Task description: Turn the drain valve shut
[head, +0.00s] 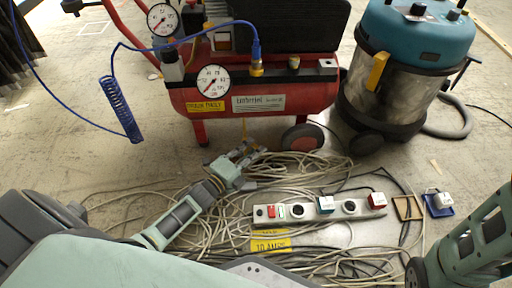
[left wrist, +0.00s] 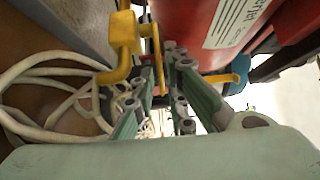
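The drain valve is a yellow fitting under the red compressor tank. In the left wrist view its yellow body (left wrist: 124,40) is at the upper left, and a thin yellow lever (left wrist: 158,62) hangs between my fingertips. In the head view only a thin yellow bit of the valve (head: 245,126) shows below the tank. My left gripper (head: 250,152) is just under the tank. In the left wrist view its fingers (left wrist: 160,75) stand apart, one on each side of the lever; I cannot tell whether they touch it. My right arm shows at the lower right, its gripper out of view.
The red compressor tank (head: 290,98) is right above my left gripper, with a black wheel (head: 302,137) beside it. Tangled pale cables (head: 200,225) and a power strip (head: 300,211) lie on the floor. A teal vacuum cleaner (head: 405,70) stands at the right.

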